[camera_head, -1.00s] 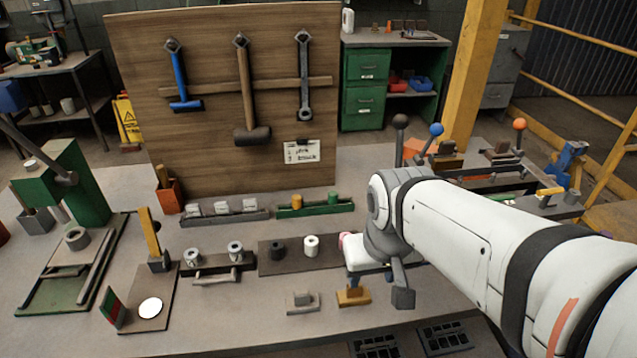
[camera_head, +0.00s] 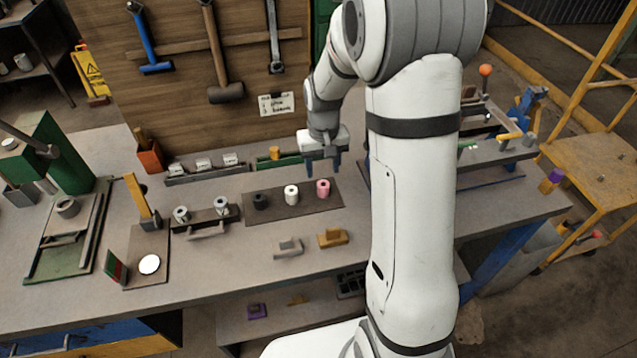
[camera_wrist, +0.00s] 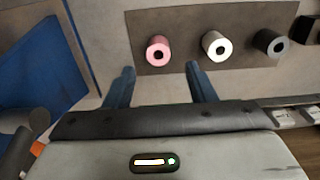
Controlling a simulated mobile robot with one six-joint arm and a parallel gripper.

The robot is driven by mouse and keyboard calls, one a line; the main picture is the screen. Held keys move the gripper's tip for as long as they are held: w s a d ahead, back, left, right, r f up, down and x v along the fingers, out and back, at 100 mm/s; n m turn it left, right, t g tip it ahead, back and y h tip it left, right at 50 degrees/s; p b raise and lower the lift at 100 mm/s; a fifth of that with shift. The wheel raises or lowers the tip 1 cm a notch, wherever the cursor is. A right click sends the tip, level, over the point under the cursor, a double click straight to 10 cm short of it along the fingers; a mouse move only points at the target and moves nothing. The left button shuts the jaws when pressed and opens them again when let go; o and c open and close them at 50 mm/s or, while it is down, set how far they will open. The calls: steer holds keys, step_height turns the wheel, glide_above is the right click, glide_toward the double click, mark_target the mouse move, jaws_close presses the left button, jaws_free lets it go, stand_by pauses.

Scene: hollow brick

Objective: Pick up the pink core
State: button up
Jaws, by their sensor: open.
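The pink core (camera_head: 323,189) is a short hollow cylinder standing upright at the right end of a dark mat (camera_head: 275,217) on the bench. A white core (camera_head: 291,195) and a dark grey core (camera_head: 260,201) stand to its left on the same mat. My gripper (camera_head: 322,172) points down above and behind the pink core, its fingers apart and empty. In the wrist view the pink core (camera_wrist: 158,51) lies ahead of the two blue fingertips (camera_wrist: 160,72), between their lines and nearer the left one. The white core (camera_wrist: 217,46) is just beyond the right finger.
Small grey (camera_head: 287,247) and tan (camera_head: 333,237) blocks lie in front of the mat. A wooden tool board (camera_head: 180,90) stands at the back.

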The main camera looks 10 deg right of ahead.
mark_target(324, 184)
steer(key=f+p, duration=0.1)
steer(key=f, duration=0.6)
steer(key=shift+d+f, duration=0.15)
steer(key=shift+d, duration=0.05)
steer(key=shift+c, duration=0.4)
steer(key=c, duration=0.9)
steer(key=shift+o, duration=0.2)
